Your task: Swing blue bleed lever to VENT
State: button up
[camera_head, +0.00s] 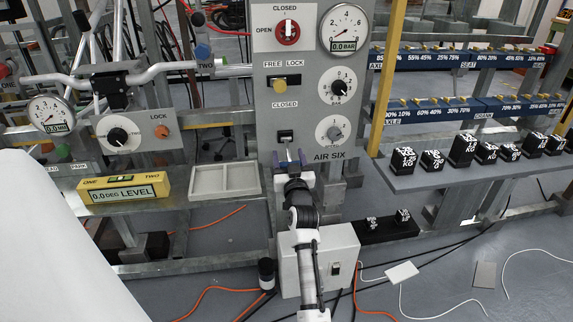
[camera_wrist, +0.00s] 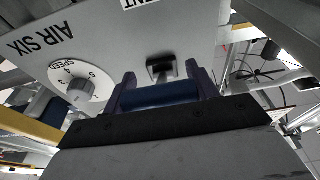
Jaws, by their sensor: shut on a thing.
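The blue bleed lever (camera_wrist: 158,95) shows in the wrist view as a blue bar between the two fingers. My gripper (camera_wrist: 162,90) is shut on the blue bar. In the head view my gripper (camera_head: 290,160) is at the lower panel, just below the mount, and the bar is largely hidden there. A partly cut-off label ending in ENT (camera_wrist: 140,3) shows at the top of the wrist view.
A numbered knob (camera_head: 335,132) is to the right of the lever mount, and a yellow-knobbed FREE/LOCK control (camera_head: 279,86) is above it. An empty grey tray (camera_head: 224,179) lies to the left. A white box (camera_head: 340,250) stands below, with black weights (camera_head: 403,216) nearby.

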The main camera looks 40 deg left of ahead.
aim_at(289, 154)
jog(key=shift+f, duration=0.7)
jog(key=o, duration=1.2)
jog(key=shift+f, duration=0.1)
jog(key=shift+o, duration=0.9)
notch_tip(289, 154, up, 21)
jog(key=p, duration=0.3)
jog(key=shift+f, duration=0.2)
